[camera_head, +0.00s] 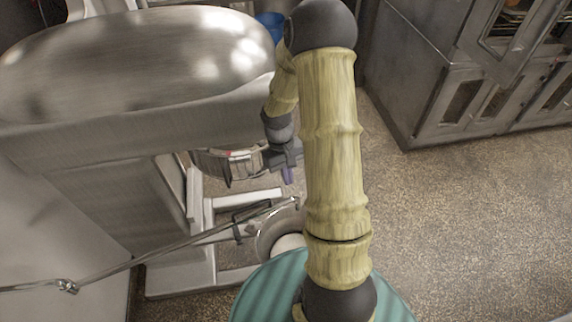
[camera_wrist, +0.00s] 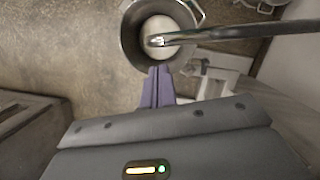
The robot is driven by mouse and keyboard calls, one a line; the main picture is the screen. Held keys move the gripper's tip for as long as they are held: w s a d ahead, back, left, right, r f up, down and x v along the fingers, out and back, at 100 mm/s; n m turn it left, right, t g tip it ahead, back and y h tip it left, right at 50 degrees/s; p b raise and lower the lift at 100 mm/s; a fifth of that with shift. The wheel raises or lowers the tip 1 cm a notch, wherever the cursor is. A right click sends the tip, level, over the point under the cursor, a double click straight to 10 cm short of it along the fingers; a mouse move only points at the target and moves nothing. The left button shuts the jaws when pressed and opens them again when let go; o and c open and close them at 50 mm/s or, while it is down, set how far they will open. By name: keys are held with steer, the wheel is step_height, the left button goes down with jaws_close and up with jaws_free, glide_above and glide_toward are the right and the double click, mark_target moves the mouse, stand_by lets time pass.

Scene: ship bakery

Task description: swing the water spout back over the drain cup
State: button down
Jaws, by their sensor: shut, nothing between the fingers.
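The water spout (camera_head: 150,253) is a thin metal pipe running from the left edge to the mixer's bowl (camera_head: 268,232). In the wrist view the spout (camera_wrist: 240,32) comes in from the right, and its shiny tip lies over the bowl (camera_wrist: 130,38), which has pale contents. My gripper (camera_head: 288,175) is below the mixer head, above the bowl area. In the wrist view its purple fingers (camera_wrist: 158,72) are together and empty, pointing at the bowl's near rim and apart from the spout. I cannot make out the drain cup in either view.
The big metal mixer (camera_head: 130,75) fills the left, with a round guard (camera_head: 228,165) under its head. Metal oven cabinets (camera_head: 470,75) stand at the back right. A blue container (camera_head: 270,22) stands behind the mixer. The speckled floor (camera_head: 450,220) on the right is clear.

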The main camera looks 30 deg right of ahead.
steer(key=p+x, duration=0.1)
steer(key=x, duration=0.3)
steer(key=shift+s+f, duration=0.1)
steer(key=shift+f, duration=0.25)
steer(key=shift+s, duration=0.1)
